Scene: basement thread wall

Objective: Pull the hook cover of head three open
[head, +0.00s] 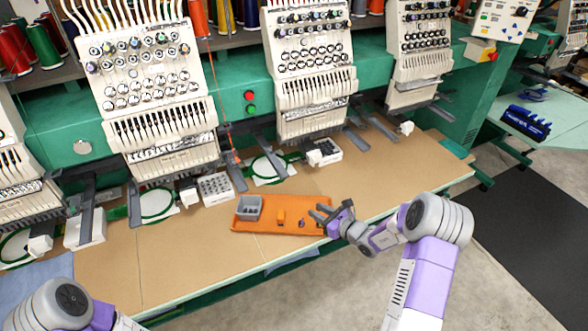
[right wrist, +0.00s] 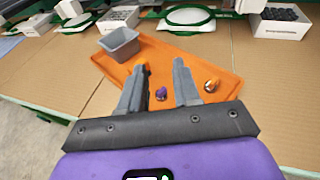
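The third embroidery head from the left (head: 311,65) stands near the picture's middle; I cannot read any head numbers. Below it lie a green hoop with white cloth (head: 270,168) and dark grey arms. Its hook cover is too small or hidden to make out, and I cannot tell whether it is open. My right gripper (head: 321,216) is over the right end of the orange tray, well in front of that head. In the right wrist view the right gripper (right wrist: 157,82) has its fingers apart, with nothing held between them. My left gripper is out of view; only its arm shows at bottom left.
The orange tray (head: 248,226) holds a grey bin (head: 249,207), an orange item (head: 281,217) and a purple bobbin (right wrist: 162,94). White boxes (head: 215,189) (head: 323,152) stand behind it. The tan tabletop (head: 385,172) is clear right of the tray.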

